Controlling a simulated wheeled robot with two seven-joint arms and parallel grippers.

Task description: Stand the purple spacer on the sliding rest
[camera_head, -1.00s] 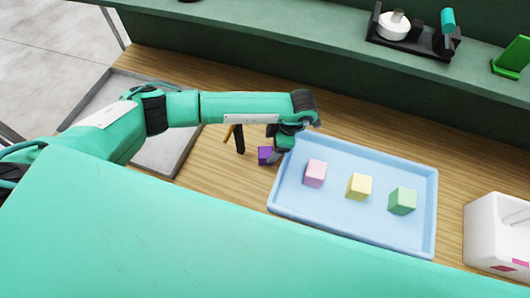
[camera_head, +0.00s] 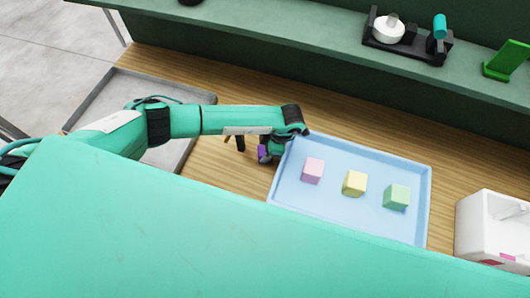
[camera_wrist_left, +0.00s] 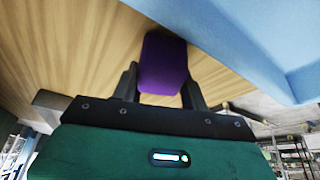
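The purple spacer (camera_head: 262,153) is a small block on the wooden table, just left of the blue tray. It is partly hidden by my left gripper (camera_head: 268,152), which has come down over it. In the left wrist view the purple spacer (camera_wrist_left: 164,62) sits between the two dark fingers of my left gripper (camera_wrist_left: 162,88), and both fingers appear to touch its sides. Whether it is clear of the table cannot be told. I cannot tell for sure which thing is the sliding rest. My right gripper is not in view.
The blue tray (camera_head: 383,158) holds a pink cube (camera_head: 313,170), a yellow cube (camera_head: 354,183) and a green cube (camera_head: 397,196). A black fixture (camera_head: 408,45) and a green stand (camera_head: 506,60) are on the back shelf. A white box (camera_head: 490,225) stands right; a grey tray (camera_head: 120,82) left.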

